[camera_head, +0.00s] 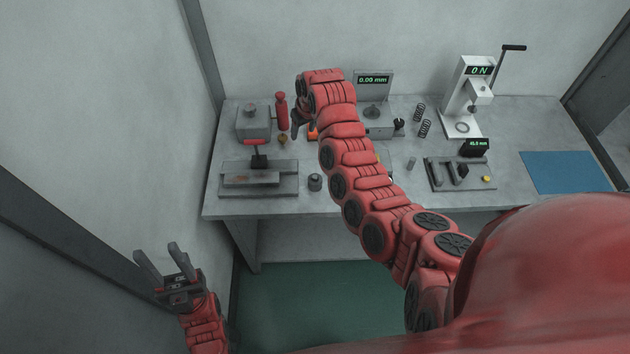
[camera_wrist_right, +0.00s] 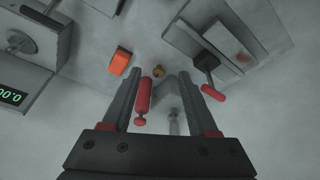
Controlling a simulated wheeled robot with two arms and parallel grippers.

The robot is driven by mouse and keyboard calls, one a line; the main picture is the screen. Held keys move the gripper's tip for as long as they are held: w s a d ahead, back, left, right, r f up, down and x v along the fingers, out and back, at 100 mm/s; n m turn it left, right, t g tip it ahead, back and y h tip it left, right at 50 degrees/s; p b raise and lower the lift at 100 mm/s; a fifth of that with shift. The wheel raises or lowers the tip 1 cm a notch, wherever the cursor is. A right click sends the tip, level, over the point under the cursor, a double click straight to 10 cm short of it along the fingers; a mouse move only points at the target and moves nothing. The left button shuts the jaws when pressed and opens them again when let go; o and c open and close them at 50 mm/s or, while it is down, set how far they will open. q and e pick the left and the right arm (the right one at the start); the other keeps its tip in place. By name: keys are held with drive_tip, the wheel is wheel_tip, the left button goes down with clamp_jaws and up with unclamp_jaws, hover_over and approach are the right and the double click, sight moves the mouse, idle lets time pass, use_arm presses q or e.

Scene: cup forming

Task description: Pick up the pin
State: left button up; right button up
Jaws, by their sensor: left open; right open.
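I cannot tell for sure which thing is the pin. A small grey upright cylinder (camera_head: 412,162) stands right of the table's middle. A red round-headed piece (camera_head: 282,112) stands at the back left; it also shows in the right wrist view (camera_wrist_right: 143,98), at the left finger, apparently not gripped. A small brass piece (camera_head: 283,139) lies in front of it and shows beyond the fingertips (camera_wrist_right: 158,72). My right gripper (camera_head: 298,128) is open, above the table's left part; its fingers also show in the wrist view (camera_wrist_right: 161,80). My left gripper (camera_head: 156,252) is open and empty, off the table.
An orange block (camera_wrist_right: 120,62) is near my right gripper. A fixture with a red-handled lever (camera_head: 257,157) and a grey box (camera_head: 252,124) stand left. A gauge (camera_head: 373,90), springs (camera_head: 422,120) and a white press (camera_head: 468,95) stand behind. A blue mat (camera_head: 565,172) lies clear at right.

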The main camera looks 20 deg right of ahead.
drive_tip(key=s+d+r+g, duration=0.2)
drive_tip(key=s+r+g, duration=0.1)
drive_tip(key=s, duration=0.3)
drive_tip(key=b, duration=0.6)
hover_over(315, 177)
drive_tip(key=shift+n+g+h, duration=0.3)
drive_tip(key=shift+n, duration=0.1)
wheel_tip(315, 177, down, 10)
drive_tip(key=shift+s+d+f, duration=0.1)
drive_tip(key=shift+d, duration=0.05)
drive_tip(key=shift+f, duration=0.85)
drive_tip(key=shift+f+p, duration=0.3)
drive_tip(key=shift+p, duration=0.3)
wheel_tip(315, 177, down, 3)
drive_tip(key=shift+r+p, duration=0.1)
drive_tip(key=shift+p, duration=0.75)
drive_tip(key=shift+f, duration=0.95)
